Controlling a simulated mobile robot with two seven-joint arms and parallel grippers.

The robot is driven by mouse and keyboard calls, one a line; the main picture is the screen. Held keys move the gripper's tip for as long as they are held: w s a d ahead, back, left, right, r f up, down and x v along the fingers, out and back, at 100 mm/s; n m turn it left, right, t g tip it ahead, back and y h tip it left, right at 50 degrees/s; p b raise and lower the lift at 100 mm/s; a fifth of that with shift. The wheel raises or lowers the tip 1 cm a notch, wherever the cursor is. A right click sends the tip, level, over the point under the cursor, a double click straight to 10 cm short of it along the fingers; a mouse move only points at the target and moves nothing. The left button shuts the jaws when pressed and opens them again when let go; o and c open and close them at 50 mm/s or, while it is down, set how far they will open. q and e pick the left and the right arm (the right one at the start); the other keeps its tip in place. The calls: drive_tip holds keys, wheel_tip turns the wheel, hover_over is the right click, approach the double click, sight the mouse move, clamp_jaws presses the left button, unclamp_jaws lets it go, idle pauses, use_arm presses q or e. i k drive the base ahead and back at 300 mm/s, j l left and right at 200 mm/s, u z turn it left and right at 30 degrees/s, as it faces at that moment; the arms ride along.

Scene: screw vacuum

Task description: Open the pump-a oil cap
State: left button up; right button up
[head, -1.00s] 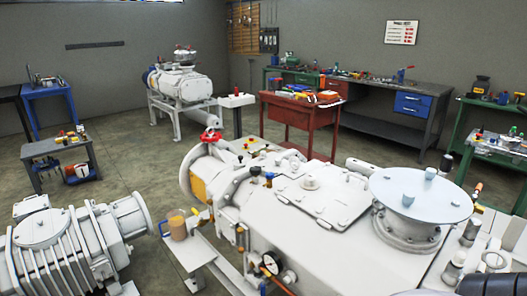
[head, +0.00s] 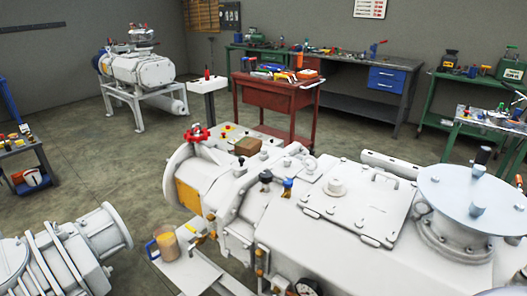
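A large white vacuum pump (head: 330,240) fills the lower middle and right. A round white cap (head: 336,187) sits on its flat top plate, which has a handle. A black-topped fitting (head: 266,177) and a blue-topped fitting (head: 287,185) stand upright left of the plate. No label shows which of these is the pump-a oil cap. A red handwheel (head: 196,134) is at the pump's far left end. A wide round lid (head: 473,190) covers the flange at right. Neither of my grippers is in view.
A jug of amber liquid (head: 168,243) stands on a small shelf beside the pump. A ribbed white machine (head: 70,255) is at lower left. A red tool cart (head: 275,95) and another white pump (head: 137,70) stand behind. Floor (head: 100,170) between them is clear.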

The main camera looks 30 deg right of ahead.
sight(239, 166)
drive_tip(key=i+j+z, duration=1)
drive_tip(key=j, duration=0.3)
drive_tip(key=k+l, duration=0.05)
drive_tip(key=k, duration=0.05)
